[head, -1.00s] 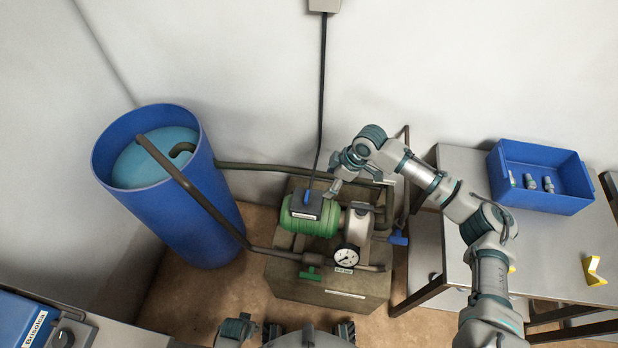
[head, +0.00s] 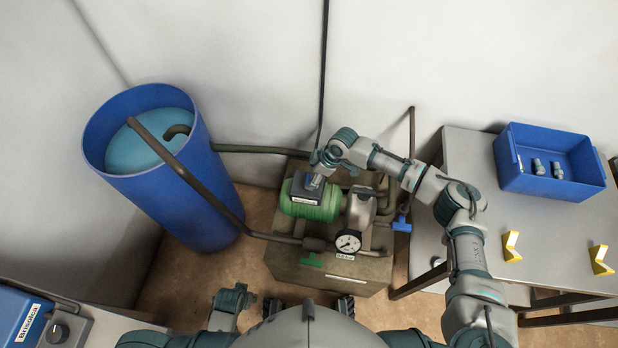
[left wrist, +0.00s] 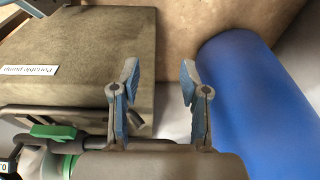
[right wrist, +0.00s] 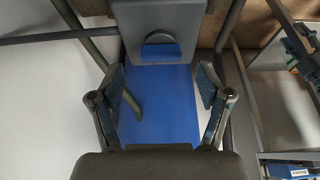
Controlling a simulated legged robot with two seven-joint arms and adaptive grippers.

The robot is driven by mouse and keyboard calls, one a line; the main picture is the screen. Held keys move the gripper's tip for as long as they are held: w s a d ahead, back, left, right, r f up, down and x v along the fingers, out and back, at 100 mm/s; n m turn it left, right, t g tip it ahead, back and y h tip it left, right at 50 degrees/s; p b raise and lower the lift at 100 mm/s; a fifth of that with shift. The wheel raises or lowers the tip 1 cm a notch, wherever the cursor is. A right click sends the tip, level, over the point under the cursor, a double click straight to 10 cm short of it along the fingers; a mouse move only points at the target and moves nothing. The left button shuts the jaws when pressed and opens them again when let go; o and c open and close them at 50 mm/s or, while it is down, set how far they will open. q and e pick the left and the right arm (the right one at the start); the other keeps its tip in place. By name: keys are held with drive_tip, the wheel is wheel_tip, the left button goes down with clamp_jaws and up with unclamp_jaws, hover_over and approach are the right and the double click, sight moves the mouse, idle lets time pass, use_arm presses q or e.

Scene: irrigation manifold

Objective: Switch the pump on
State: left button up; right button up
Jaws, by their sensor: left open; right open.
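The pump (head: 316,205) has a green finned motor with a dark box (head: 306,192) on top. My right gripper (head: 318,178) is open at this box, partly covering it; I cannot tell whether they touch. The box's blue switch part is not clear in the head view. In the right wrist view the open, empty fingers (right wrist: 163,80) stand apart below a dark grey block (right wrist: 160,15), with the blue barrel behind. My left gripper (head: 232,300) is low at the front; in the left wrist view its open fingers (left wrist: 159,70) hold nothing, beside the pump base (left wrist: 90,60).
A blue water barrel (head: 200,215) stands left, with pipes running to the pump. A pressure gauge (head: 348,241), green valve handle (head: 311,260) and blue handle (head: 401,224) surround the pump. At right, a table (head: 465,160) holds a blue crate (head: 545,183) and yellow pieces (head: 511,247).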

sight(308, 179)
use_arm(q)
drive_tip(key=shift+a+r, duration=0.1)
drive_tip(key=shift+r, duration=0.85)
use_arm(e)
drive_tip(key=shift+x, duration=1.75)
use_arm(q)
drive_tip(key=shift+w, duration=0.1)
use_arm(e)
drive_tip(key=c, duration=1.2)
use_arm(q)
drive_tip(key=shift+w+r, duration=0.1)
use_arm(e)
drive_tip(key=shift+o, duration=0.2)
drive_tip(key=shift+r, duration=0.1)
